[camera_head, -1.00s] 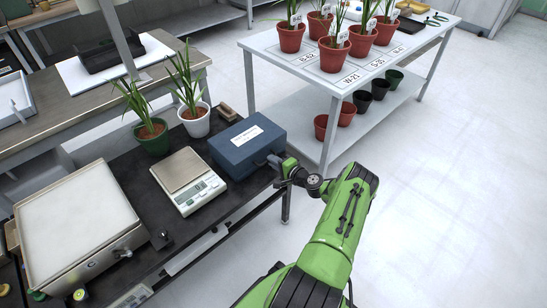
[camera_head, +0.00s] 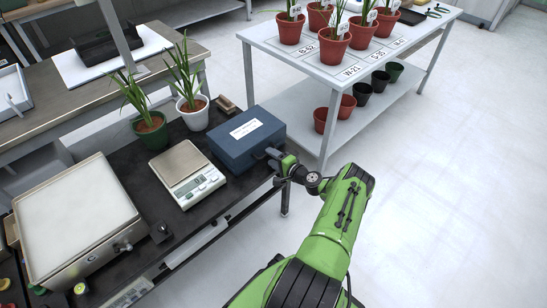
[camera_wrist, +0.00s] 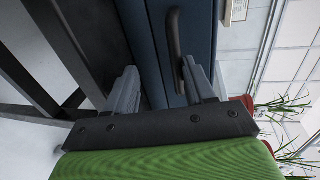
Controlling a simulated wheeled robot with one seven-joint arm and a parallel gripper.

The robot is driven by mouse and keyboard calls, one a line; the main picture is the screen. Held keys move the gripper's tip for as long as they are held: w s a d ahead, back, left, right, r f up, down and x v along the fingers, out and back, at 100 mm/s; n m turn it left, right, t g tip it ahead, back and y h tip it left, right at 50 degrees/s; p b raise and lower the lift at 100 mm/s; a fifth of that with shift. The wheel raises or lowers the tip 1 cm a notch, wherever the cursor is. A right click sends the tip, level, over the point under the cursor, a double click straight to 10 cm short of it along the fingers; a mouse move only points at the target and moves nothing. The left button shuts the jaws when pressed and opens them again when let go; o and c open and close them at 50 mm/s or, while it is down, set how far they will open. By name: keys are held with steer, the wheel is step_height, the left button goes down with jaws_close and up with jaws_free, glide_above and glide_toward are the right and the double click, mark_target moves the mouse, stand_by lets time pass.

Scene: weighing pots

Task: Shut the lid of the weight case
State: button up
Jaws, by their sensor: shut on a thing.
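The weight case (camera_head: 232,150) is a dark blue box with a white label on its top. It stands on the black bench near the right end. Its lid (camera_head: 262,122) looks down and level; I cannot tell whether a thin gap remains. My gripper (camera_head: 274,157) is at the case's front right side, at the dark handle. In the wrist view my gripper (camera_wrist: 160,88) has one finger on each side of the handle (camera_wrist: 175,45) area, against the blue case (camera_wrist: 153,50). It is shut on the case, though the exact contact is partly hidden by the fingers.
A scale (camera_head: 187,172) stands left of the case. Two potted plants (camera_head: 152,130) stand behind the scale. A white table (camera_head: 395,60) with red pots is behind on the right. The floor right of my arm is clear.

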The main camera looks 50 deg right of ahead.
steer(key=shift+s+a+f, duration=0.15)
steer(key=shift+a+f, duration=0.05)
steer(key=shift+f, duration=0.3)
steer(key=r+p+v, duration=0.1)
steer(key=p+v, duration=0.3)
steer(key=v, duration=1.1)
steer(key=shift+s+p, duration=0.2)
steer(key=shift+p, duration=0.2)
steer(key=shift+d+r, duration=0.1)
steer(key=shift+d, duration=0.05)
